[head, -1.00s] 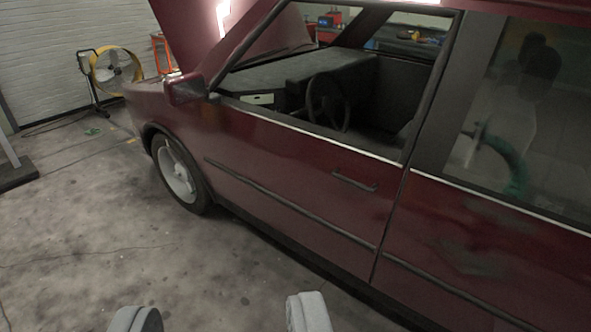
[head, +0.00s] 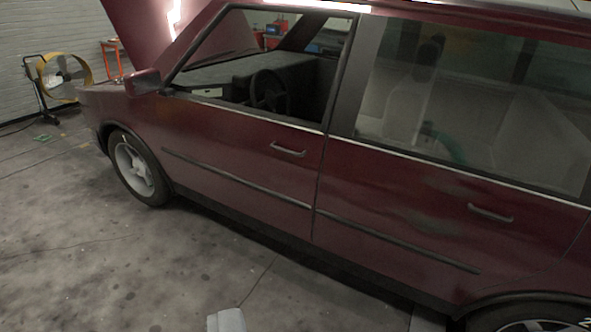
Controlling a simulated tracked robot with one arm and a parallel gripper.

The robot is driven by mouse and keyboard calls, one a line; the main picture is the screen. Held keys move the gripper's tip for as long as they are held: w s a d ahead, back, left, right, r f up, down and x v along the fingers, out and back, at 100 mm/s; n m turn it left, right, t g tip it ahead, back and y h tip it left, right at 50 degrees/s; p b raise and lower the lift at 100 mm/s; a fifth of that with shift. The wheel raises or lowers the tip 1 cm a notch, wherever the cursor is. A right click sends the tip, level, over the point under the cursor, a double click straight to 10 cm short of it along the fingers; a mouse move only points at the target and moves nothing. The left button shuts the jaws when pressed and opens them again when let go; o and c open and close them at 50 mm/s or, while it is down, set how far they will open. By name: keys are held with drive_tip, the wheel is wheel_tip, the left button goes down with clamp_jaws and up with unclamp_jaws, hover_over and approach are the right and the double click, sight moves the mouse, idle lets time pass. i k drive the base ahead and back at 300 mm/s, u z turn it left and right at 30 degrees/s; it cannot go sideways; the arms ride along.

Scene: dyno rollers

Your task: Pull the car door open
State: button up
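The dark red car's front door (head: 240,160) is shut, flush with the body. Its handle (head: 287,150) is a small bar near the door's rear edge, below the window. The rear door (head: 420,215) is also shut and has its own handle (head: 490,213). One pale finger part of my gripper (head: 228,321) shows at the bottom edge, left of centre. It is in front of the car, apart from both handles. The rest of the gripper is out of frame, so its opening cannot be told.
The hood (head: 140,30) is raised. A side mirror (head: 143,82) sticks out at the front window. The front wheel (head: 137,168) is at left, part of the rear wheel (head: 530,325) at lower right. A yellow fan (head: 62,76) stands by the wall. The concrete floor (head: 90,260) is clear.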

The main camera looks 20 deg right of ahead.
sight(265, 166)
drive_tip(key=u, duration=0.65)
drive_tip(key=i, duration=1.45)
drive_tip(key=z, duration=0.65)
drive_tip(key=i, duration=0.55)
drive_tip(key=z, duration=0.35)
